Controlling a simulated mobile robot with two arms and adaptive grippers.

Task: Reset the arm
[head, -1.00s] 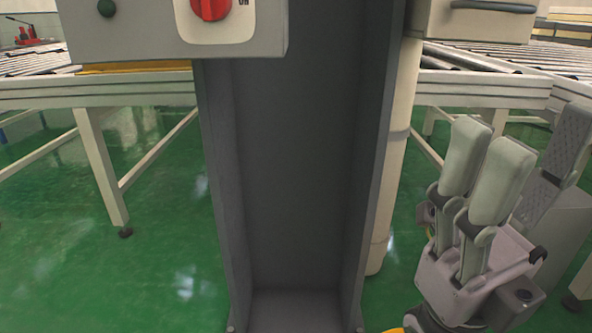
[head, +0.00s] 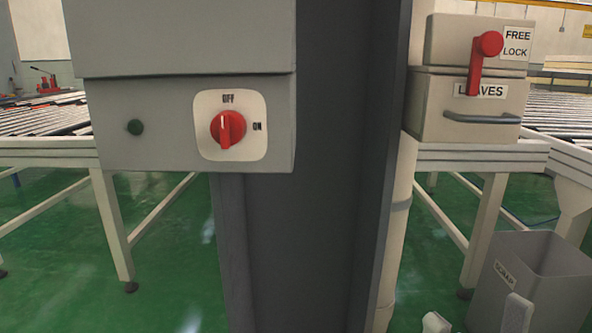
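Of my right gripper (head: 476,317), only the pale fingertips show at the bottom right edge in the head view. They stand well apart, with nothing visible between them. One tip is in front of a grey bin (head: 545,285); the other is left of it. The rest of the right arm is below the view. My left gripper and arm are not in view.
A grey control box (head: 110,95) carries a red OFF/ON knob (head: 228,128) and a dark green button (head: 134,127). A dark column (head: 310,230) stands in the middle. At right are a red lever (head: 487,45) and a drawer-like box (head: 430,110). Roller conveyors (head: 45,152) flank them.

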